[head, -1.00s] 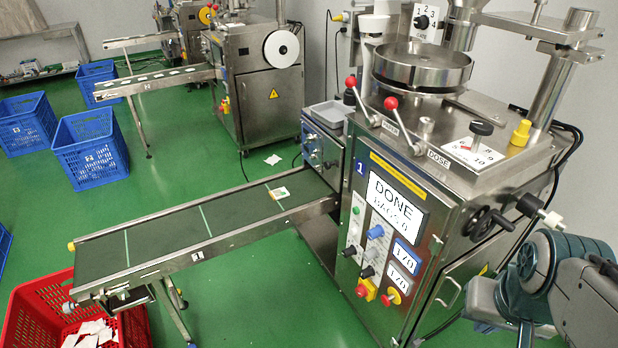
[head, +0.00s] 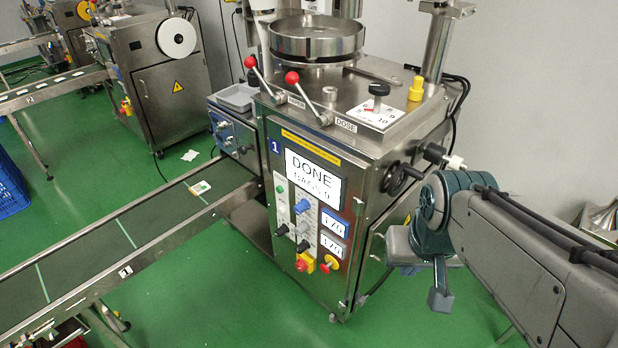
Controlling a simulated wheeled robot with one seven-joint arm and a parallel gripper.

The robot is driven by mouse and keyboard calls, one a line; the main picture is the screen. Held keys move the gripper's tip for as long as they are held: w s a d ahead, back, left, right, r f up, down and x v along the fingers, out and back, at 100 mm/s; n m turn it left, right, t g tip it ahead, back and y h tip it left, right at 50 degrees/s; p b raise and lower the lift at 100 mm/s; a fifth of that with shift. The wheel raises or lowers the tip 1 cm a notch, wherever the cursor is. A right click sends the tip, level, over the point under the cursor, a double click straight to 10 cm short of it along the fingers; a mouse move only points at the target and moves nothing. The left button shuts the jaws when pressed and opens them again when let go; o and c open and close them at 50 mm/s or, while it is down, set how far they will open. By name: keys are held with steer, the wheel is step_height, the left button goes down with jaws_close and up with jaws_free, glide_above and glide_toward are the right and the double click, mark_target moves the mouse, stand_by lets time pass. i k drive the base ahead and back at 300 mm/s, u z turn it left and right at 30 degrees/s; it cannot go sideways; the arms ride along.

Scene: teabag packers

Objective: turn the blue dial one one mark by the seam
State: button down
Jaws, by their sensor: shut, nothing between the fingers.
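My gripper (head: 440,300) is to the right of the machine, well apart from the dial, pointing down beside my arm. It looks shut and holds nothing.
A black handwheel (head: 400,180) juts from the machine's right side. A conveyor (head: 120,240) runs out left. Green floor (head: 230,310) is clear in front.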

mark_target(304, 205)
steer(key=k, duration=0.6)
steer(key=u, duration=0.55)
steer(key=i, duration=1.25)
steer(key=z, duration=0.1)
